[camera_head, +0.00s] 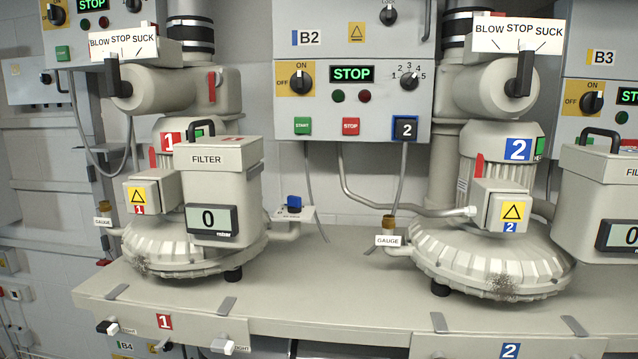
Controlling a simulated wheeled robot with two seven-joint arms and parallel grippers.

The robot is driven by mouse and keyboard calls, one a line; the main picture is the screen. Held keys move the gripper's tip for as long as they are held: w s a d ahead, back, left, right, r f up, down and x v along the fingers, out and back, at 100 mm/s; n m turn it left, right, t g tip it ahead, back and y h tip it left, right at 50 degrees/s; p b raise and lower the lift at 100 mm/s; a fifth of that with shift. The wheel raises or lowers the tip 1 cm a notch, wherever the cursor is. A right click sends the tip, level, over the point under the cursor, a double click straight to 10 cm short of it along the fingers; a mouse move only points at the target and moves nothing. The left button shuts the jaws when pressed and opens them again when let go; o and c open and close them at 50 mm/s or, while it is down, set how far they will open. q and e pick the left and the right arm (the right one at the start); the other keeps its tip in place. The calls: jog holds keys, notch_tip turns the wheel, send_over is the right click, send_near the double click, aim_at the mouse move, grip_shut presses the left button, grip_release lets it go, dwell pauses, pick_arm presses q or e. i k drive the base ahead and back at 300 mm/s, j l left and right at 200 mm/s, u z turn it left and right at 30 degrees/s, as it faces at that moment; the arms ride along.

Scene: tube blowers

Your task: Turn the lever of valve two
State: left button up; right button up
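The black lever of valve two (524,74) sits on the front of the grey valve body of blower two (482,90), at the upper right. It stands nearly upright under a white sign (518,36) reading BLOW, STOP, SUCK, below the word STOP. A blue label "2" (518,150) marks the motor below it. A similar black lever (115,75) is on blower one at the upper left, also nearly upright. Neither of my grippers is in view.
Control panel B2 (350,125), its display reading STOP, hangs between the blowers. Filter one (218,170) stands left; a second filter (605,185) stands at the right edge, below and right of lever two. The bench (330,285) is clear between the blowers.

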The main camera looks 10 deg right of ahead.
aim_at(520, 86)
jog(key=z, duration=1.3)
